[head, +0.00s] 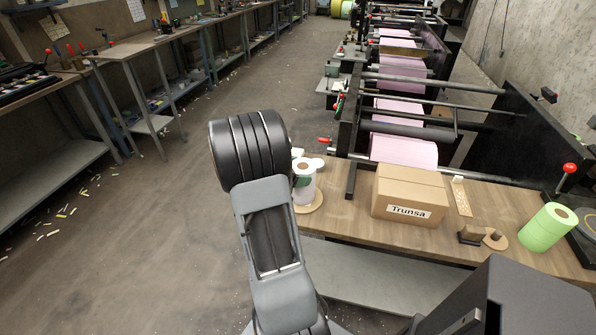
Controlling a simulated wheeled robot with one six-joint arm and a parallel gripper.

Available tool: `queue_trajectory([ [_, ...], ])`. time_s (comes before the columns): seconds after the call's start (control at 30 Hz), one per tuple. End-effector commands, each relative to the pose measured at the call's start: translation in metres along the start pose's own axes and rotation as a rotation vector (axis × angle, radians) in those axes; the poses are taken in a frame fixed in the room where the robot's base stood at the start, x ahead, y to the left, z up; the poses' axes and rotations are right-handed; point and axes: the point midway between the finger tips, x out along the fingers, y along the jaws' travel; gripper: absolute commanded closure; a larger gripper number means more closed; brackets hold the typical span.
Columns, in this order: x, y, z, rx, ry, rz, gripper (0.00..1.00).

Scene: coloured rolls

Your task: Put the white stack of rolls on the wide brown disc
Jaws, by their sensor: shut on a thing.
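A white stack of rolls (307,191) stands upright at the left end of the wooden table, with a dark green patch on its side. Its left side is partly hidden behind my arm. A wide brown disc (315,205) shows at the foot of the stack, its left part hidden. The stack appears over the disc, but I cannot tell whether it touches it. My gripper is hidden behind my arm's thick black joint, so its hold on anything does not show.
The wooden table (345,222) holds a cardboard box marked Trunsa (409,197), a small brown disc with a dark core (494,241) and a green roll stack (546,229). Black machine frames with rollers stand behind. The floor at left is open.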

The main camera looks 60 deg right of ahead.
Motion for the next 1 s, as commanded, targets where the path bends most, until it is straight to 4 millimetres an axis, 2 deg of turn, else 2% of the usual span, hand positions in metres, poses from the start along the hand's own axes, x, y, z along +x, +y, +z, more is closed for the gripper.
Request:
queue_trajectory([
  [0.03,0.001,0.000,-0.002,0.000,-0.001,0.000,0.71],
  [0.07,0.001,0.000,-0.003,0.000,0.000,0.000,0.13],
  [0.2,0.001,0.000,-0.002,0.000,0.000,0.000,0.00],
  [0.47,0.000,0.000,0.001,0.000,0.000,0.000,0.00],
  [0.57,-0.007,0.001,0.002,0.000,-0.001,0.002,0.00],
  [1.0,-0.088,0.001,0.001,0.000,0.001,0.005,0.00],
])
